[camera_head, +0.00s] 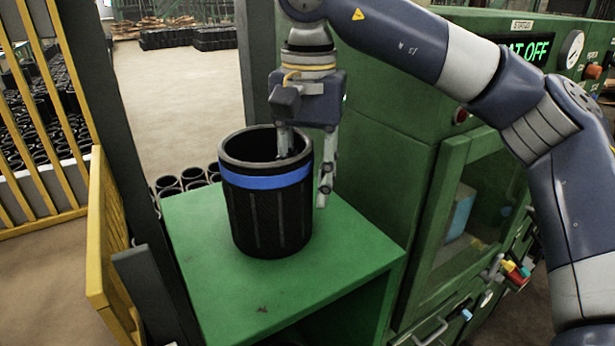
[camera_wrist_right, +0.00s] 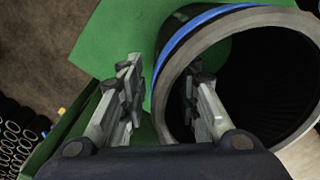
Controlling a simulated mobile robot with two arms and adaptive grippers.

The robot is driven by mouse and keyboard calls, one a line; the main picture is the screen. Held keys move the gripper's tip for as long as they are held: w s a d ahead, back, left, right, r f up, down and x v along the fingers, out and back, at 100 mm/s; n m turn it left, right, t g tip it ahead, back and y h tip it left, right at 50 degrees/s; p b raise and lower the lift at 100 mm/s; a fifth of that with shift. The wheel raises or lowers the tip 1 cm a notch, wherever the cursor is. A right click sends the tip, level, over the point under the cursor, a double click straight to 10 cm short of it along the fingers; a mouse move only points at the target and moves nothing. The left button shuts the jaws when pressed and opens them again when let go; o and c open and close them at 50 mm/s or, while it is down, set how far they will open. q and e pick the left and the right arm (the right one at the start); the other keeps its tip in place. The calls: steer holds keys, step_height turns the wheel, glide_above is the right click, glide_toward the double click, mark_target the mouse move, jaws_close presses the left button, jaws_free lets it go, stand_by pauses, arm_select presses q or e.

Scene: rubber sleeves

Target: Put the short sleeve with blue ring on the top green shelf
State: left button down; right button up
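The short black sleeve with a blue ring (camera_head: 268,215) stands upright on the top green shelf (camera_head: 215,290). It also shows in the right wrist view (camera_wrist_right: 172,75), with its open mouth toward the camera. My right gripper (camera_head: 305,180) comes down from above at the sleeve's right rim. One finger is inside the mouth and the other is outside the wall. In the right wrist view the fingers (camera_wrist_right: 165,95) are spread apart, with a gap between the outer finger and the wall. My left gripper is not in view.
A green machine (camera_head: 385,170) with a glass door stands directly right of the shelf. A dark post (camera_head: 115,130) and yellow fence panels (camera_head: 97,240) are on the left. Several black sleeves (camera_head: 185,180) lie behind the shelf. The shelf's front part is bare.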

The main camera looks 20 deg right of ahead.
steer(key=shift+r, duration=0.1)
step_height(320, 180, up, 12)
steer(key=shift+r+p, duration=0.1)
steer(key=shift+p, duration=1.1)
steer(key=shift+s, duration=0.1)
